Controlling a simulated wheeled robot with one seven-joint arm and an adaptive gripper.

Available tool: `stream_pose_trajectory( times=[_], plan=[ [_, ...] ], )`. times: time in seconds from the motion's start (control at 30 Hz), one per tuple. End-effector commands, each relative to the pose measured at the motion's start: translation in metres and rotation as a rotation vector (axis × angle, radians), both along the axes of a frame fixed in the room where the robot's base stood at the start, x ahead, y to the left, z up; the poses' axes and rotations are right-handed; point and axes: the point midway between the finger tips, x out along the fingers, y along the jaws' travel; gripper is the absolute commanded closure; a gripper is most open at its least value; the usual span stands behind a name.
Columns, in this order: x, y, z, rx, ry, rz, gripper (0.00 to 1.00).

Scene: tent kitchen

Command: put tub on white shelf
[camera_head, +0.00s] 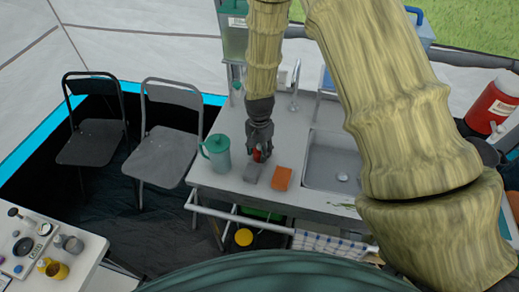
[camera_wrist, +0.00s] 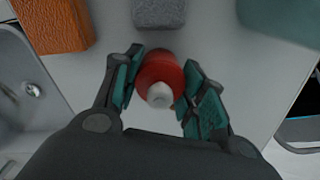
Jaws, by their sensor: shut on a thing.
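My gripper (camera_head: 260,147) is low over the grey counter (camera_head: 217,184), its fingers on both sides of a small red thing with a pale rounded top. In the wrist view the fingers (camera_wrist: 155,90) close around this red thing (camera_wrist: 163,66); in the head view only a sliver of it (camera_head: 258,155) shows. I cannot tell whether it is the tub, or whether it touches the counter. A translucent green container (camera_head: 233,38) stands at the back on a pale stand. I cannot make out for sure which surface is the white shelf.
A grey block (camera_head: 253,173) and an orange block (camera_head: 282,178) lie just in front of my gripper. A teal-lidded jug (camera_head: 217,157) stands left and a sink (camera_head: 330,165) is right. A faucet (camera_head: 295,88) rises behind. Two folding chairs stand left of the counter.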

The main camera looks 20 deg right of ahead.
Motion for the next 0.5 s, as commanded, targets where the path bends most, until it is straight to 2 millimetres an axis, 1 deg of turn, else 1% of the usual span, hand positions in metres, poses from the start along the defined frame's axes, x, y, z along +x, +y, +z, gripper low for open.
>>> stream_pose_trajectory(
  times=[0.17,0.2,0.27,0.3,0.5],
  plan=[
    [0.0001,-0.0001,-0.0034,0.000,0.000,0.000,0.75],
    [0.0001,0.0000,-0.0025,0.000,0.000,0.000,0.52],
    [0.0001,0.0000,-0.0024,0.000,0.000,0.000,0.41],
    [0.0001,-0.0001,-0.0024,0.000,0.000,0.000,0.38],
    [0.0000,0.0000,-0.0023,0.000,0.000,0.000,0.38]
  ],
)
